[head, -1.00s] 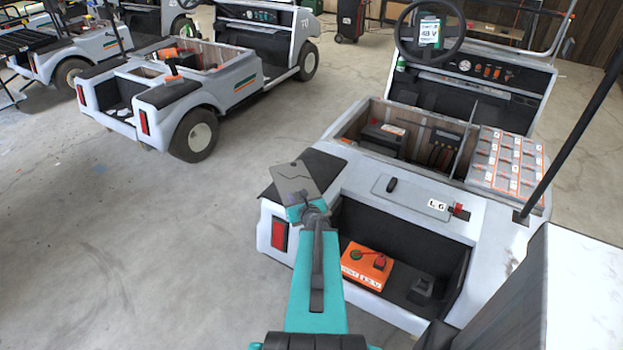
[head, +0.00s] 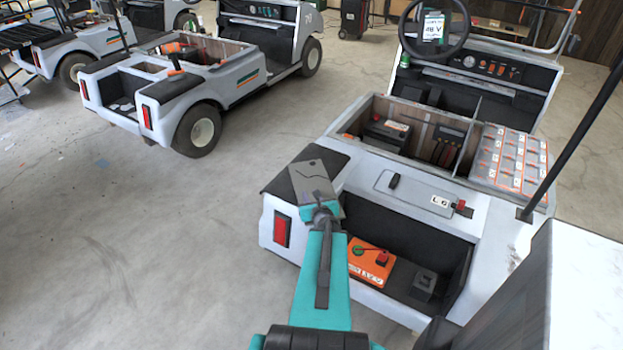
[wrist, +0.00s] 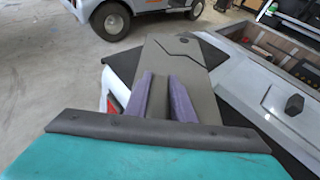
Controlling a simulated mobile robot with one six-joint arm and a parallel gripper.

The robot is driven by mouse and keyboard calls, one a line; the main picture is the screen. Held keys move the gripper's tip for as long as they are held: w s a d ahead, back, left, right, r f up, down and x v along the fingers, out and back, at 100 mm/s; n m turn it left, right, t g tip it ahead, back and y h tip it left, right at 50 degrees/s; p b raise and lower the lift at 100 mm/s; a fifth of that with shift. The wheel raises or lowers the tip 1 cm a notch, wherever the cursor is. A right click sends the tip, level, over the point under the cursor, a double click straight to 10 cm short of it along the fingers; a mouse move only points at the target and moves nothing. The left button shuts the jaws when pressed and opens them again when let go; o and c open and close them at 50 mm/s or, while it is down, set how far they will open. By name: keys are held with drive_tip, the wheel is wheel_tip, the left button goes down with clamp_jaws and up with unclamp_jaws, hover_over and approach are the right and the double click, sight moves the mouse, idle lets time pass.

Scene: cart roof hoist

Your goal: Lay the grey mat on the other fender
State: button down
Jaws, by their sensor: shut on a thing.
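My gripper (head: 321,210) is shut on the grey mat (head: 316,178), a thin flat plate. In the wrist view the mat (wrist: 180,55) sticks out beyond the two purple fingers, with a dark crease or line near its far end. It is over the black-topped left rear fender (head: 285,181) of the near cart, which also shows in the wrist view (wrist: 232,97). I cannot tell whether the mat touches it. The near cart's right rear fender (head: 508,240) is pale and partly hidden by a grey box-like block.
An orange box (head: 370,264) sits in the near cart's rear well. A tray of grey-orange blocks (head: 508,158) and a dark upright pole (head: 577,125) stand at the right. Another cart (head: 205,85) stands at the back left. The floor at left is clear.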

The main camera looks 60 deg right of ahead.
drive_tip(key=b, duration=0.9)
approach(311, 177)
drive_tip(key=shift+w+a+f, duration=0.25)
drive_tip(key=shift+w+f, duration=0.1)
drive_tip(key=shift+w, duration=0.2)
drive_tip(key=shift+w+a+f, duration=0.2)
drive_tip(key=shift+w+f, duration=0.15)
drive_tip(key=shift+w, duration=0.2)
drive_tip(key=shift+w+d+r+p, duration=0.15)
drive_tip(key=shift+w+d+p, duration=0.1)
drive_tip(key=shift+d+p, duration=0.15)
drive_tip(key=shift+w+d+f+p, duration=0.15)
drive_tip(key=shift+w+d+p, duration=0.15)
drive_tip(key=shift+w+d, duration=0.7)
drive_tip(key=shift+w+d+f+p, duration=0.2)
drive_tip(key=shift+w+d, duration=0.3)
drive_tip(key=shift+d, duration=1)
drive_tip(key=shift+w+d+f+p, duration=0.1)
drive_tip(key=shift+w+d+p, duration=0.25)
drive_tip(key=shift+w+d, duration=0.7)
drive_tip(key=shift+s+d, duration=0.2)
drive_tip(key=shift+d, duration=0.1)
drive_tip(key=shift+w+d, duration=0.1)
drive_tip(key=shift+d, duration=0.05)
drive_tip(key=shift+w+d+f, duration=0.1)
drive_tip(key=shift+d+f, duration=0.05)
drive_tip(key=shift+d, duration=0.05)
drive_tip(key=shift+a+f+b, duration=0.1)
drive_tip(key=shift+f+b, duration=0.25)
drive_tip(key=shift+f, duration=1.3)
